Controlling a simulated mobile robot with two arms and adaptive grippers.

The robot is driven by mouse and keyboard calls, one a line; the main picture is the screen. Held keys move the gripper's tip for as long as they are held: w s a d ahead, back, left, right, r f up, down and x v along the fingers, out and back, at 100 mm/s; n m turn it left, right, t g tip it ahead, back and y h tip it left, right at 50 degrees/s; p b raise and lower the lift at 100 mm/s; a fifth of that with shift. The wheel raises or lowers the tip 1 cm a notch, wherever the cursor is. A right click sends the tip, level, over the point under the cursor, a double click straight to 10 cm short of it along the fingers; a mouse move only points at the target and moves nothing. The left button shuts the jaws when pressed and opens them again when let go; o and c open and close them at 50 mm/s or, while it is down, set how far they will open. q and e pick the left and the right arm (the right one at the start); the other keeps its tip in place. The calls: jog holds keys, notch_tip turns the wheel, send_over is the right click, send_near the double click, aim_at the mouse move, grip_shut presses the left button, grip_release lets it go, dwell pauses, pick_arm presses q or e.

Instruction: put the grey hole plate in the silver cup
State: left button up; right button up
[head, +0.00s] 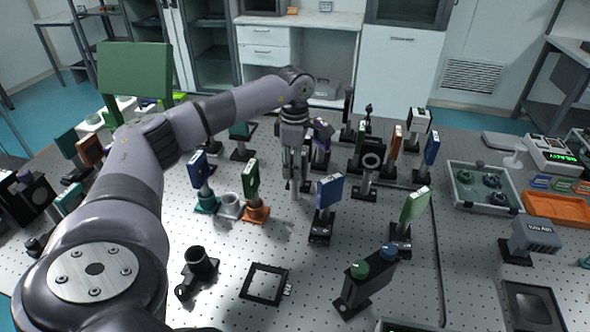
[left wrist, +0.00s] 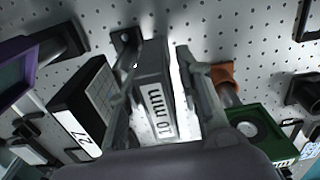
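My left gripper (head: 296,172) is over the middle of the table, pointing down. In the left wrist view, its two fingers (left wrist: 160,80) stand on either side of the grey hole plate (left wrist: 155,105), which has a white "10 mm" label. In the head view the plate is largely hidden by the fingers, and a pale post hangs below them with no base seen under it. The silver cup (head: 230,206) stands empty to the left of the gripper, between a teal cup (head: 207,203) and an orange cup (head: 255,212). My right gripper is not in view.
A blue plate (head: 199,168) stands in the teal cup and a green plate (head: 250,178) in the orange one, both close to the silver cup. A blue plate on a black base (head: 328,191) stands right of the gripper. An open black frame (head: 266,283) lies in front.

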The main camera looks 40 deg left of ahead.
pick_arm(q)
grip_shut()
jog(key=shift+r, duration=0.1)
dwell(0.5)
